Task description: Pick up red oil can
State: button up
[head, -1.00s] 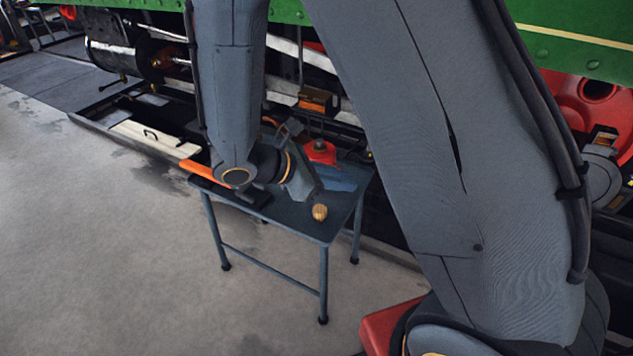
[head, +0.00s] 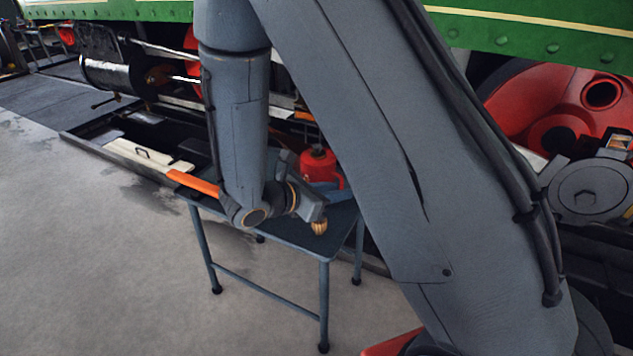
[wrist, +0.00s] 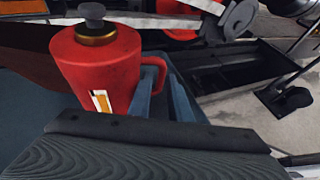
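The red oil can (head: 319,165) stands upright on the small dark table (head: 275,232), beyond my wrist in the head view. In the wrist view the can (wrist: 98,68) is close, at upper left, with a dark cap, a brass collar, a pale label and a red handle on its right side. My gripper (head: 314,207) is low over the table on the near side of the can.
A small wooden knob-like object (head: 319,227) is near the table's front edge. An orange bar (head: 193,182) lies at its left end. A blue item (head: 338,193) lies beside the can. The green and red tram stands close behind; open floor lies left.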

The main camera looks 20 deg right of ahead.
jog(key=shift+w+d+f, duration=0.15)
jog(key=shift+d+f, duration=0.05)
jog(key=shift+d, duration=0.35)
grip_shut()
dwell(1.0)
